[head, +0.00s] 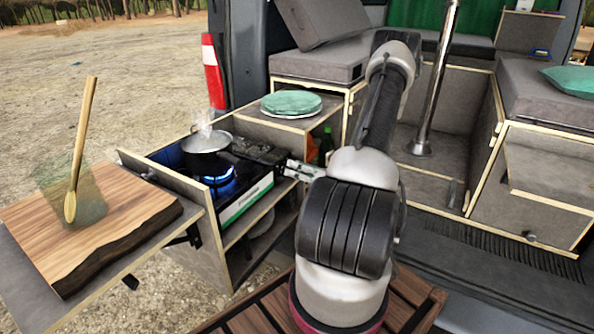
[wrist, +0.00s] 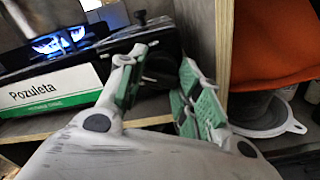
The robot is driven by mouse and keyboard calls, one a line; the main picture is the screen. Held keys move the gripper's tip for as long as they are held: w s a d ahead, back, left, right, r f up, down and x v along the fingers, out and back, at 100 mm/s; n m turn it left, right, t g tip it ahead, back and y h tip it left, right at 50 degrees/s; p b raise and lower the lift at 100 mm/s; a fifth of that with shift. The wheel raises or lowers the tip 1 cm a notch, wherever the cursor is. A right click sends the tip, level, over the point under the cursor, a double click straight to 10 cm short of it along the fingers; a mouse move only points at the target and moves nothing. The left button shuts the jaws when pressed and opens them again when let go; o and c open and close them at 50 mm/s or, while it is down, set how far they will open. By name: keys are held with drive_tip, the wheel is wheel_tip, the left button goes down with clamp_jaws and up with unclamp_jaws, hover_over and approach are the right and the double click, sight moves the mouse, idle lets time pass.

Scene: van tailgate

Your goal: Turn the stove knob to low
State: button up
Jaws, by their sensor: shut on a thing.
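The camping stove (head: 247,200) sits in the slide-out box, with a white and green front panel that also shows in the wrist view (wrist: 55,95). My gripper is shut on this part, which appears to be the stove knob (wrist: 160,72). The knob's pointer and setting cannot be made out, and my gripper hides it in the head view.
A wooden board (head: 130,215) with a clear container (head: 75,200) and wooden spoon (head: 80,150) lies at left. Green plates (head: 291,102) sit on the cabinet behind. A wooden upright (wrist: 222,45) stands close right of my fingers, with an orange item (wrist: 275,45) beyond.

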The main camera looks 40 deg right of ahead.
drive_tip(key=shift+m, duration=2.2)
drive_tip(key=o, duration=0.7)
drive_tip(key=shift+o, duration=0.2)
drive_tip(key=v, duration=1.2)
